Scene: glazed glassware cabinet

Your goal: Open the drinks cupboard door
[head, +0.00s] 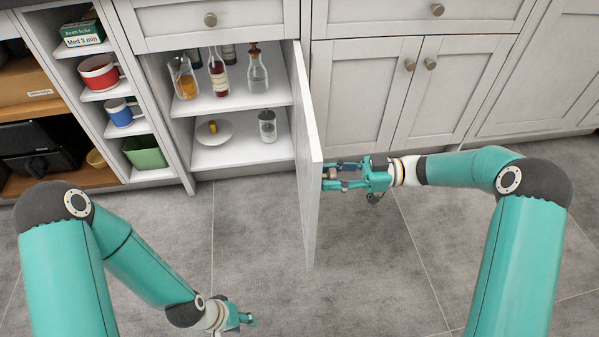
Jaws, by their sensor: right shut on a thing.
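The drinks cupboard (238,124) stands open, showing bottles and glassware on two shelves. Its door (308,150) is swung well out toward me, seen nearly edge-on. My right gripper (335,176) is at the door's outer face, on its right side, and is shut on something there. The door knob is hidden by the fingers, so I cannot see the grip itself. My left gripper (246,322) is low over the floor near the bottom of the view, away from the door. Its fingers are small and partly hidden, so I cannot tell if they are open.
Inside stand an orange-filled jug (184,80), a red bottle (218,77), a clear bottle (257,76), a jar (267,127) and a plate (214,132). Open shelves with mugs (99,74) are at left. Closed cupboards (400,95) are at right. The tiled floor (270,220) is clear.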

